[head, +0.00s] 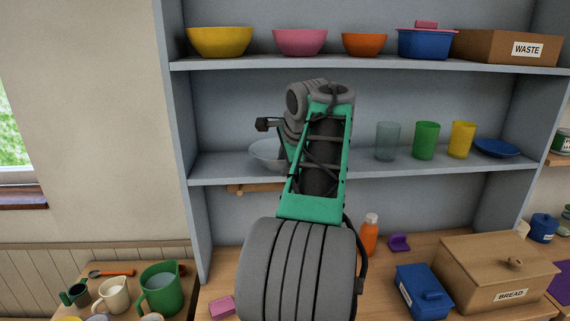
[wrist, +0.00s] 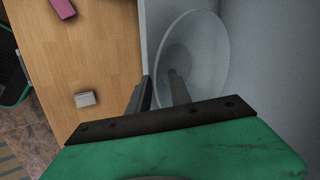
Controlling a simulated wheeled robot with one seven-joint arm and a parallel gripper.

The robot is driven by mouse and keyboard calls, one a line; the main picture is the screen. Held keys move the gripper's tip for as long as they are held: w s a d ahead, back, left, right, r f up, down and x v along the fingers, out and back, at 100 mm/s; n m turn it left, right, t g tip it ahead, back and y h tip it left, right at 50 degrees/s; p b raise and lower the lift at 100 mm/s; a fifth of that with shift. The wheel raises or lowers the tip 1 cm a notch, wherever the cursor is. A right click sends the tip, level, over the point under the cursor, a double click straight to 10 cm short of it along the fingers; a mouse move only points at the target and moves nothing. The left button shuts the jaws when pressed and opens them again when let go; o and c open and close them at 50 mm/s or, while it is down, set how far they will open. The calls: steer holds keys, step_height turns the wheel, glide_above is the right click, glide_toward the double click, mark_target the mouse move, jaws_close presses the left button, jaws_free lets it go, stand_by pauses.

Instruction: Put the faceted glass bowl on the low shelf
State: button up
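The clear glass bowl (head: 266,152) is at the left end of the lower of the two wall shelves (head: 400,173), partly hidden behind my arm. It appears to rest there, but its base contact is hard to see. In the wrist view the bowl (wrist: 205,50) shows its round rim and pale inside. My gripper (wrist: 159,76) is at its near rim, one finger outside and one over the inside. A gap shows between the fingers, so it is open. In the head view my arm hides the fingers.
On the lower shelf stand a grey glass (head: 388,141), a green glass (head: 426,140), a yellow glass (head: 462,139) and a blue plate (head: 497,148). An orange bottle (head: 369,234) and bread box (head: 500,270) stand on the counter.

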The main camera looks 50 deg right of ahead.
steer(key=shift+r, duration=0.1)
steer(key=shift+s+a+r, duration=0.1)
steer(key=shift+s+r, duration=0.05)
steer(key=shift+r, duration=0.15)
steer(key=p+v, duration=0.6)
steer(key=v, duration=0.5)
steer(key=w+a+f+n+y, duration=0.1)
steer(key=w+a+f+n, duration=0.2)
steer(key=a, duration=0.4)
steer(key=w+a+f+n+y, duration=0.1)
steer(key=w+a+n, duration=0.35)
steer(key=a, duration=0.25)
steer(key=w+a+f+n+y, duration=0.1)
steer(key=w+a+f+n, duration=0.25)
steer(key=a, duration=0.35)
steer(key=s+a+f+n, duration=0.4)
steer(key=a+f+n, duration=0.3)
steer(key=a, duration=0.3)
steer(key=s+a+f+n+y, duration=0.1)
steer(key=s+a+f+n, duration=0.3)
steer(key=a+f+n, duration=0.3)
steer(key=a+f, duration=0.2)
steer(key=a, duration=0.2)
steer(key=shift+f+g+b, duration=0.15)
steer(key=shift+g+b, duration=0.15)
steer(key=shift+g, duration=0.1)
steer(key=shift+s+d, duration=0.1)
steer(key=shift+s, duration=0.05)
